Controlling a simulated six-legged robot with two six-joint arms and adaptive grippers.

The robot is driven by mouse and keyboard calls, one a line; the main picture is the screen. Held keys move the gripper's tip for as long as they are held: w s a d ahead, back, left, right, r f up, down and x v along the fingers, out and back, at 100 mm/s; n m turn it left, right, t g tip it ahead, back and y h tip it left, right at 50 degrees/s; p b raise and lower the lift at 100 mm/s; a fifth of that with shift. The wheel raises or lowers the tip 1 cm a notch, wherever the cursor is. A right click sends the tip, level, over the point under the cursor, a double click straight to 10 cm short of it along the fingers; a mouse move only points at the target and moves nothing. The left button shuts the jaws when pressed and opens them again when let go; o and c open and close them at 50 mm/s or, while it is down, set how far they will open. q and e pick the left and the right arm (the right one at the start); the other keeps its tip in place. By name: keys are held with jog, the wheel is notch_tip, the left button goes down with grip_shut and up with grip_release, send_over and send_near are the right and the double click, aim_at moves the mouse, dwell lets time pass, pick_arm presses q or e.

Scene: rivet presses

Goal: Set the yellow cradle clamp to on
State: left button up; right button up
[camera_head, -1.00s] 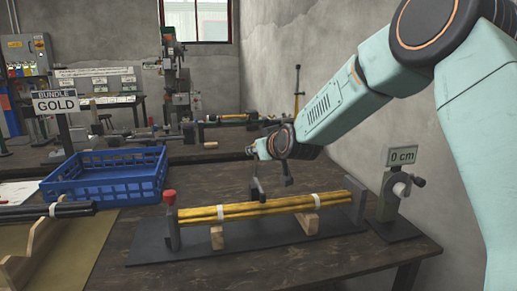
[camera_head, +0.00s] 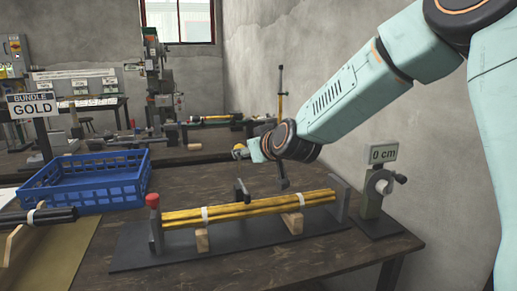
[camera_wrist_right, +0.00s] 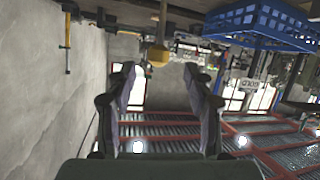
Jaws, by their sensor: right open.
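A cradle (camera_head: 130,248) with a dark base stands on the table and bears a bundle of yellow rods (camera_head: 250,208) with white bands. A red knob (camera_head: 152,200) tops its left end post. In the upside-down right wrist view, a yellow ball knob (camera_wrist_right: 158,56) on a stem shows in the gap between my fingertips, beyond them and untouched as far as I can see. My right gripper (camera_wrist_right: 160,72) is open and empty. In the head view it hangs above and behind the bundle, its fingers partly hidden by my wrist. My left gripper is out of view.
A blue crate (camera_head: 88,190) stands left of the cradle, beside a "BUNDLE GOLD" sign (camera_head: 33,106). A device with a "0 cm" display (camera_head: 383,154) stands at the right. Dark rods (camera_head: 38,217) lie at the left edge.

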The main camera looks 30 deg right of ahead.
jog(key=v, duration=0.6)
jog(key=shift+s, duration=0.2)
jog(key=shift+s, duration=0.1)
dwell(0.3)
